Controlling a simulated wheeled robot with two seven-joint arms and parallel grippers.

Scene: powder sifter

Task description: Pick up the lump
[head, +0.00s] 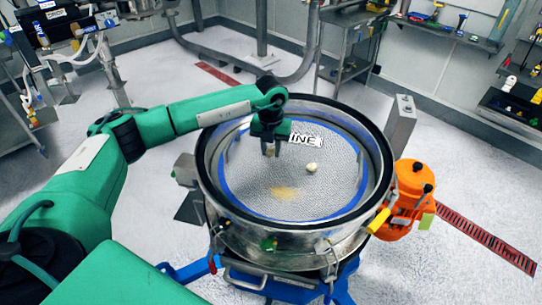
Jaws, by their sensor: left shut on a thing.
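A pale, rounded lump (312,168) lies on the grey mesh of the sifter (340,190), right of its middle and just below a white label with black letters. My left gripper (271,152) points down over the mesh, to the left of this lump and apart from it. It is shut on a small lump, which is mostly hidden between the fingers. A tan patch of powder (285,192) lies on the mesh below the gripper. My right gripper is not in view.
A tall steel rim with a black edge (384,150) surrounds the mesh. An orange motor (407,200) is at the sifter's right, beside a grey post (401,125). A metal table (350,45) and shelves with tools stand behind. The right part of the mesh is clear.

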